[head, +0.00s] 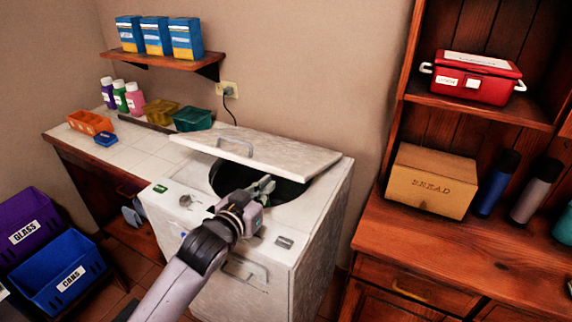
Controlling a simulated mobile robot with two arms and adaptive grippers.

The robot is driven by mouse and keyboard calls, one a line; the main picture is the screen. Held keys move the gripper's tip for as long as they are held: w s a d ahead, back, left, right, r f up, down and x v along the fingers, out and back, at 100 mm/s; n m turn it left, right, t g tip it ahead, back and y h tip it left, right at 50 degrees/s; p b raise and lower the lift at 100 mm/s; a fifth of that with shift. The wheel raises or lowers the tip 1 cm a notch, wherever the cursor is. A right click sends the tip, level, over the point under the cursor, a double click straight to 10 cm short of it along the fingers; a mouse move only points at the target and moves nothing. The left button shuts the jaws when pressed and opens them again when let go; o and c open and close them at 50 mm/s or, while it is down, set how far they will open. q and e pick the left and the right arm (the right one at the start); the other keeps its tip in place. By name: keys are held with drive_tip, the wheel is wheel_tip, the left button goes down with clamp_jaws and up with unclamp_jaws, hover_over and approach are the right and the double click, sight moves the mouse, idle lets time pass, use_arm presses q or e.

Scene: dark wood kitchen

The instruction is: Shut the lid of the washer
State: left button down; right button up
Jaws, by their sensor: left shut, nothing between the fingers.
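The white washer (325,213) stands in the middle of the head view. Its pale lid (279,151) is partly raised at a low angle, with a handle on its upper face near the left end. The dark round opening (290,190) shows beneath it. My left gripper (268,184) is shut and empty, just over the opening and below the lid's front edge. I cannot tell whether it touches the lid. My left arm comes up from the bottom and hides part of the washer's front panel. My right gripper is not in view.
A tiled counter (108,157) with bottles and small containers adjoins the washer on the left. A wall shelf (160,60) with blue boxes hangs above. Purple (30,222) and blue bins (62,275) stand lower left. A wooden cabinet (455,245) with a bread box (431,180) is on the right.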

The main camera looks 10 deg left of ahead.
use_arm(q)
wheel_tip(320, 180, up, 3)
drive_tip(key=w, duration=0.2)
drive_tip(key=t+h+p, duration=0.1)
drive_tip(key=p, duration=0.2)
hover_over(287, 176)
drive_tip(key=shift+w+d+r, duration=0.15)
drive_tip(key=shift+w+r, duration=0.05)
drive_tip(key=shift+w, duration=0.2)
drive_tip(key=f, duration=0.3)
drive_tip(key=shift+s+p, duration=0.35)
drive_tip(key=shift+p, duration=0.05)
drive_tip(key=shift+s+a+f, duration=0.2)
drive_tip(key=shift+a+f, duration=0.05)
drive_tip(key=shift+f, duration=0.25)
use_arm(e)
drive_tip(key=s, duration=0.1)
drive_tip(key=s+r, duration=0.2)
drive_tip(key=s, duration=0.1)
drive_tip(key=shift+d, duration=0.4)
